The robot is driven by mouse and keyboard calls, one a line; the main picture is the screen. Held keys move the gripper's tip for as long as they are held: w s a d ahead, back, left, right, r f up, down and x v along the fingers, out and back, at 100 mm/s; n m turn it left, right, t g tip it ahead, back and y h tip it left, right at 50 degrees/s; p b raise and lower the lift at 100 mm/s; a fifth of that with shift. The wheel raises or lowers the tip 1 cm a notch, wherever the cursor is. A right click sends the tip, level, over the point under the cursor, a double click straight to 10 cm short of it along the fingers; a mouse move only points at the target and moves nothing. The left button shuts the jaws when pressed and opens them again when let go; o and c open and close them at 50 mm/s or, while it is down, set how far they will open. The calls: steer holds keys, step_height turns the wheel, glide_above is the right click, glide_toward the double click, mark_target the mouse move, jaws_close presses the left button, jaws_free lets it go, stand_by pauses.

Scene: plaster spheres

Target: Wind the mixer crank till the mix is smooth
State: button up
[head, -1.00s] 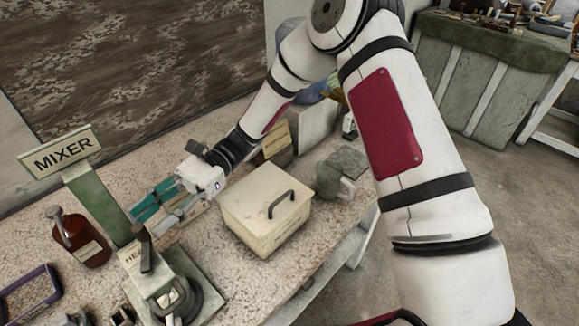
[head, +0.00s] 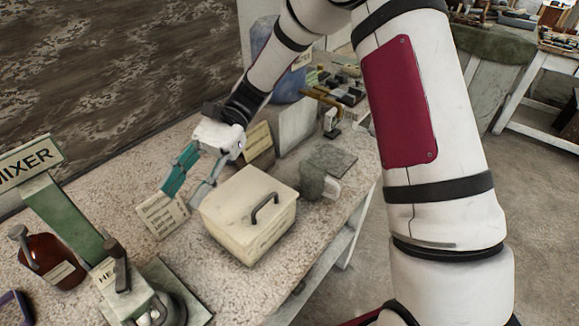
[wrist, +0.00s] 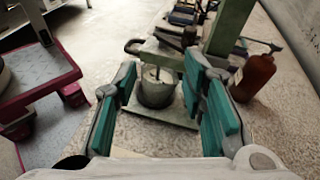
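The mixer is a green post (head: 62,217) with a MIXER sign (head: 27,163) at the left of the head view. Its crank handle (head: 118,264) stands up in front of the post, above a partly cut-off pot at the bottom edge. In the wrist view the pot (wrist: 157,92) sits on a base plate, with the crank (wrist: 150,53) above it. My gripper (head: 190,184) is open and empty, its teal-padded fingers (wrist: 163,88) spread wide. It hangs above the table, apart from the mixer, behind and right of it in the head view. The mix's texture cannot be made out.
A lidded cream box (head: 230,205) with a dark handle stands right of the mixer, close to my gripper. A brown bottle (head: 52,262) stands left of the post. A small card (head: 160,216) is below my fingers. A grey mug (head: 312,182) is near the table's right edge.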

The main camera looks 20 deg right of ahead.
steer(key=s+d+r+n+t+h+p, duration=0.1)
steer(key=s+d+r+n+t+h, duration=0.1)
steer(key=s+d+r+t+h, duration=0.2)
steer(key=s+d+r+n+t+h+p, duration=0.1)
steer(key=s+d+r+n+t+h, duration=0.2)
steer(key=s+d, duration=0.4)
steer(key=shift+s+d+r+t+h, duration=0.25)
steer(key=shift+d+r+t+h, duration=0.25)
steer(key=shift+d+r+t, duration=1.05)
steer(key=shift+d+f, duration=0.2)
steer(key=shift+f, duration=0.15)
